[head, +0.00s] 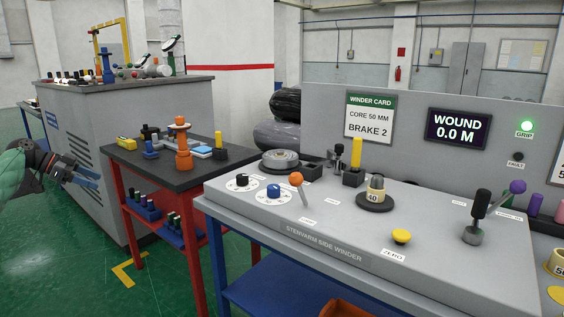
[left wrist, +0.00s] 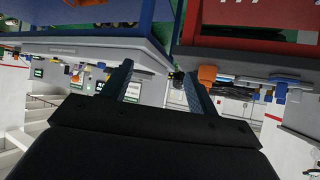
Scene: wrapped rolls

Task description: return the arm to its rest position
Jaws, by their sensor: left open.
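My left gripper (head: 84,178) is at the left edge of the head view, in front of the grey cabinet and left of the red-legged cart. Its two blue-grey fingers point right. In the left wrist view the fingers of this gripper (left wrist: 157,88) stand apart with nothing between them. It touches nothing that I can see. The green sleeve of my left arm enters from the left edge. My right gripper is not in view.
A grey cabinet (head: 110,150) stands behind the gripper. A dark-topped cart (head: 130,155) with red legs holds an orange spindle (head: 182,145). The winder console (head: 330,232) with knobs and levers fills the right. Green floor (head: 60,270) is clear at lower left.

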